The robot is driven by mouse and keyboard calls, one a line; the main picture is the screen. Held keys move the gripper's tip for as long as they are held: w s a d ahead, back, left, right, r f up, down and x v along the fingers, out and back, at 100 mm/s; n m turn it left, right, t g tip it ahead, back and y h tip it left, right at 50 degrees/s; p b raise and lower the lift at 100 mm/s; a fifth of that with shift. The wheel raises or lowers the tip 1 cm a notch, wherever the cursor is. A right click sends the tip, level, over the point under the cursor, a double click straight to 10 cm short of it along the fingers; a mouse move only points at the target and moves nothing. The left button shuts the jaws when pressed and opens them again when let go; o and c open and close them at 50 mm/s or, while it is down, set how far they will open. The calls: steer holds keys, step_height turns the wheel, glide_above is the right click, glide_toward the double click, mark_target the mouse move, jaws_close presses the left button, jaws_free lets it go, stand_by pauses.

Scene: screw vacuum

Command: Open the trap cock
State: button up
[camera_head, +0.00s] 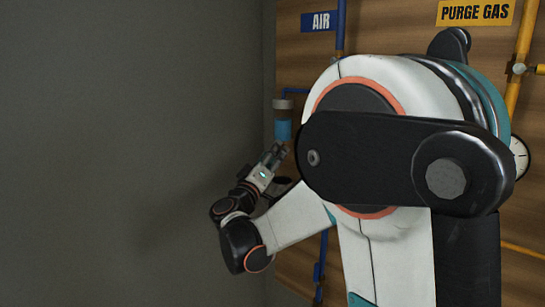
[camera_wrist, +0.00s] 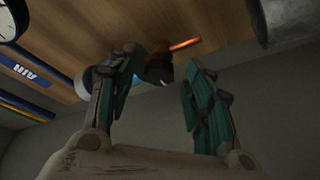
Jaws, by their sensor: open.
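The trap (camera_head: 282,127) is a small clear vessel with blue contents and a pale cap, on the wooden panel at the left of my arm in the head view. My gripper (camera_head: 276,150) is just below it. In the wrist view my gripper (camera_wrist: 155,78) is open, its two teal fingers spread apart. A small dark fitting (camera_wrist: 159,68) with an orange lever-like bar (camera_wrist: 186,43) shows beyond the gap between the fingertips; it looks like the trap's cock. I cannot tell whether the left finger touches it. The cock is not discernible in the head view.
Blue AIR piping (camera_head: 340,25) and yellow PURGE GAS piping (camera_head: 520,65) run along the wooden panel (camera_head: 385,30). A round gauge (camera_head: 520,157) is partly behind my arm. A large dark cylinder (camera_wrist: 283,20) shows upper right in the wrist view. The grey wall (camera_head: 130,150) at left is bare.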

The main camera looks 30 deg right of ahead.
steer(key=c, duration=1)
steer(key=shift+n+y, duration=0.5)
steer(key=shift+n, duration=0.4)
steer(key=shift+c, duration=0.2)
steer(key=o, duration=1)
steer(key=shift+o, duration=0.2)
steer(key=shift+s+a, duration=0.1)
steer(key=v, duration=1.2)
steer(key=shift+f, duration=0.15)
